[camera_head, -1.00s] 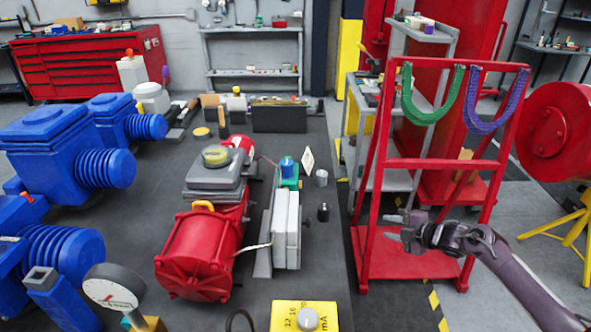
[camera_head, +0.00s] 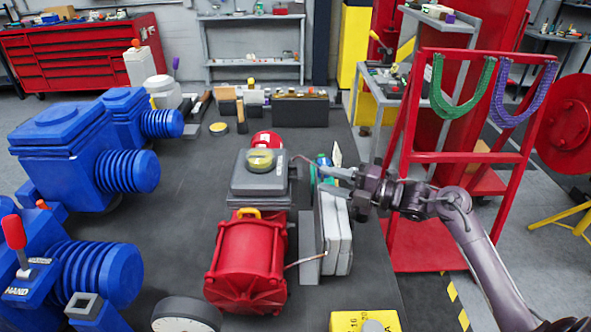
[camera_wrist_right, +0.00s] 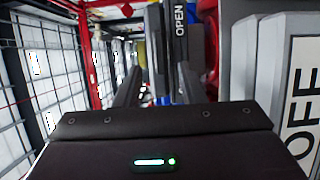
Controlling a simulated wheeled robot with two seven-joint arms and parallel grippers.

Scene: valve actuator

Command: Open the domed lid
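A grey box-shaped housing (camera_head: 260,180) sits on the dark bench, behind a red cylindrical actuator body (camera_head: 246,262). A low yellowish round dome (camera_head: 262,159) is on top of the housing; I cannot tell whether this is the domed lid. A red rounded end (camera_head: 266,141) shows behind the housing. My right gripper (camera_head: 324,177) comes in from the right, its fingers apart and pointing left towards the housing's right side. In the right wrist view its two fingers (camera_wrist_right: 152,92) are also apart, with nothing clearly held. My left gripper is not in view.
Pale upright panels (camera_head: 334,232) stand right of the red actuator, near my right gripper. A green and blue part (camera_head: 324,163) is partly hidden behind the gripper. Large blue actuators (camera_head: 88,158) fill the left. A red frame (camera_head: 462,157) stands right. Front bench holds a yellow meter (camera_head: 348,321).

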